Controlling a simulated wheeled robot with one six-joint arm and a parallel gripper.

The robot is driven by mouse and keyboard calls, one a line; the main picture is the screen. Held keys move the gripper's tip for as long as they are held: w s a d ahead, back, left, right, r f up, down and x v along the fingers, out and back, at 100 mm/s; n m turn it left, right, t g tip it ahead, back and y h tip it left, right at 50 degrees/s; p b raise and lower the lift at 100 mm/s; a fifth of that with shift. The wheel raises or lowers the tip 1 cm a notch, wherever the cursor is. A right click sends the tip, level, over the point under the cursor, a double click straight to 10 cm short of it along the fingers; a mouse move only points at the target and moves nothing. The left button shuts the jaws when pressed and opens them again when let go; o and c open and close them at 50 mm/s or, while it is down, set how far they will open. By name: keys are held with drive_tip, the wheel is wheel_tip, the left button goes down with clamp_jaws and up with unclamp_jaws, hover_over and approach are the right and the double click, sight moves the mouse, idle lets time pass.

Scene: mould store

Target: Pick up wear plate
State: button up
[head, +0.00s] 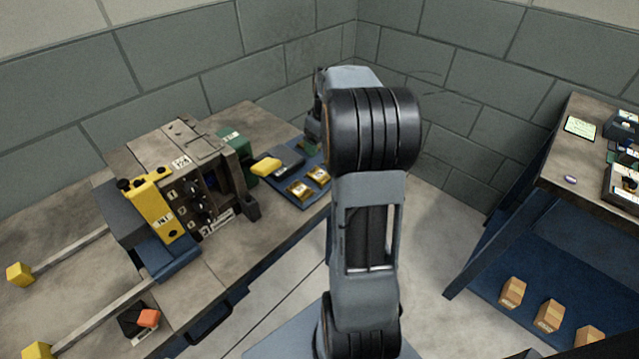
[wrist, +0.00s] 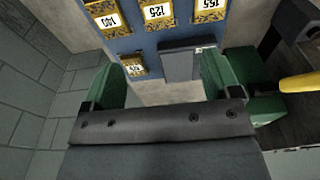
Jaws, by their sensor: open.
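Several gold-patterned plates with white number labels lie on a blue mat (head: 284,196). The head view shows one plate (head: 300,188) and another beside it (head: 319,175). In the wrist view, plates labelled 140 (wrist: 109,19), 125 (wrist: 157,12) and 155 (wrist: 209,10) lie along the top. A smaller gold plate (wrist: 134,66) lies nearer, its label hard to read. I cannot tell which one is the wear plate. My gripper (wrist: 160,78) is open and empty above the mat's near edge, its green fingers apart.
A dark grey block (wrist: 180,62) sits beside the small plate. A green box (head: 238,146), a yellow handle (head: 265,166) and a grey-and-yellow mould machine (head: 205,175) stand left of the mat. A second bench (head: 560,165) is at right, with boxes (head: 512,292) below.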

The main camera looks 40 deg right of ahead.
sight(319, 174)
drive_tip(key=f, duration=0.4)
drive_tip(key=w+f+b, duration=0.1)
drive_tip(key=f, duration=0.8)
drive_tip(key=shift+w+d+f+b, duration=0.1)
drive_tip(key=shift+w+f+b, duration=0.15)
drive_tip(key=shift+w+b, duration=0.05)
drive_tip(key=shift+c, duration=0.4)
drive_tip(key=shift+r, duration=0.1)
drive_tip(key=c, duration=1.2)
